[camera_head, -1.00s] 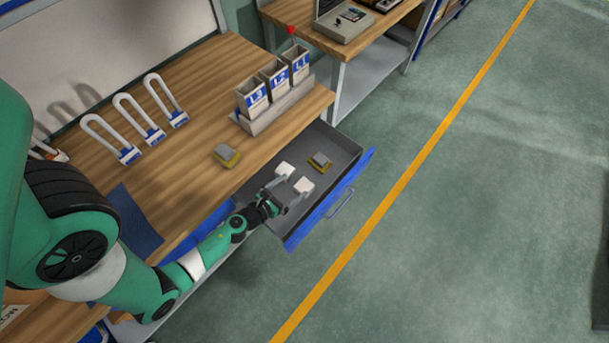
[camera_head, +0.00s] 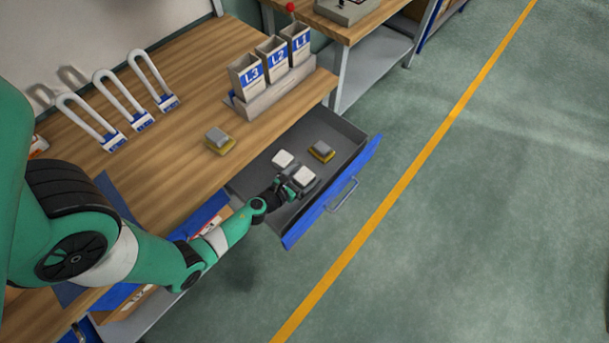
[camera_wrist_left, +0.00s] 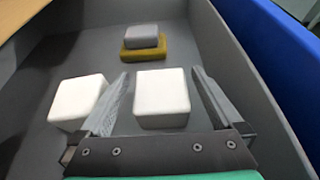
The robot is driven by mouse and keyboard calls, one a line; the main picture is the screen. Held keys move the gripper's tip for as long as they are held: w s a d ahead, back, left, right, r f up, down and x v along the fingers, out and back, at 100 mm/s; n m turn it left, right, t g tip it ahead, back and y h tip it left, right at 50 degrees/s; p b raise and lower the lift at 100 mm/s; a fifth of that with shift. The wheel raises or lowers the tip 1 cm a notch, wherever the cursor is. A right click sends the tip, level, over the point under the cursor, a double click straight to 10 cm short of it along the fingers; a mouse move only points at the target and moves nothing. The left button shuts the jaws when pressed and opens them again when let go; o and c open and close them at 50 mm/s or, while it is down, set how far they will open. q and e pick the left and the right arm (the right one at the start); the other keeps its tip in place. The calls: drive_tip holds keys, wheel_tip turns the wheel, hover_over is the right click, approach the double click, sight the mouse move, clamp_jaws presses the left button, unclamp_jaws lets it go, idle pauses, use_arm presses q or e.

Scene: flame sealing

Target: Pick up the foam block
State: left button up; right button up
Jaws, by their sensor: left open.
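Two white blocks with rounded edges, which look like foam, lie side by side on the floor of the open drawer. One white block (camera_head: 304,176) is nearer the blue front; it also shows mid-picture in the left wrist view (camera_wrist_left: 162,99). The other white block (camera_head: 283,158) lies to its left; it shows at the left in the wrist view (camera_wrist_left: 75,101). My left gripper (camera_head: 291,180) is open, with the nearer white block between its fingers in the wrist view (camera_wrist_left: 161,76). Contact cannot be told. My right gripper is out of view.
A grey-and-yellow block (camera_head: 321,151) lies deeper in the drawer (camera_head: 335,126); a similar block (camera_head: 219,140) sits on the wooden bench. The drawer walls and blue front (camera_head: 330,193) surround the gripper. Three labelled bins (camera_head: 272,68) and several white loops stand on the bench.

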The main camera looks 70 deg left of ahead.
use_arm(q)
drive_tip(key=c, duration=1.2)
drive_tip(key=shift+c, duration=0.2)
wheel_tip(320, 180, up, 28)
drive_tip(key=p, duration=2.8)
